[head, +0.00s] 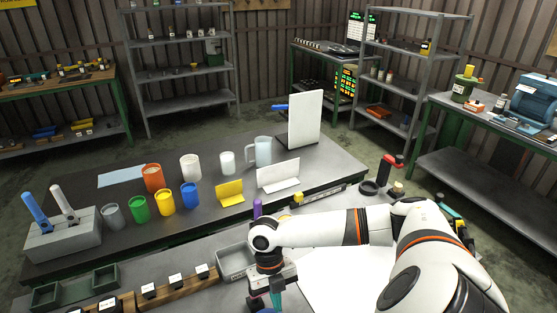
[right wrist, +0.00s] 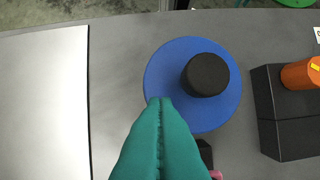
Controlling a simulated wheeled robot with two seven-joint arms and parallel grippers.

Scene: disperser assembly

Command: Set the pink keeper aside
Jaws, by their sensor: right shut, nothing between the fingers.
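A small bit of pink (right wrist: 216,174), possibly the pink keeper, shows at the bottom edge of the right wrist view, just right of my fingers; most of it is cut off or hidden. My right gripper (right wrist: 160,102) has its teal fingers pressed together with nothing between them. Its tips are at the lower left edge of a blue disc (right wrist: 165,75) with a black knob (right wrist: 206,74); I cannot tell whether they touch. In the head view my right gripper (head: 275,300) points down at the bottom centre. My left gripper is not in view.
A black block (right wrist: 283,125) with an orange part (right wrist: 302,73) stands right of the disc. A white sheet (right wrist: 45,100) lies to the left. In the head view, a grey tray (head: 232,262) and a wooden rack (head: 165,290) are left of my gripper. Coloured cups stand on the table behind.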

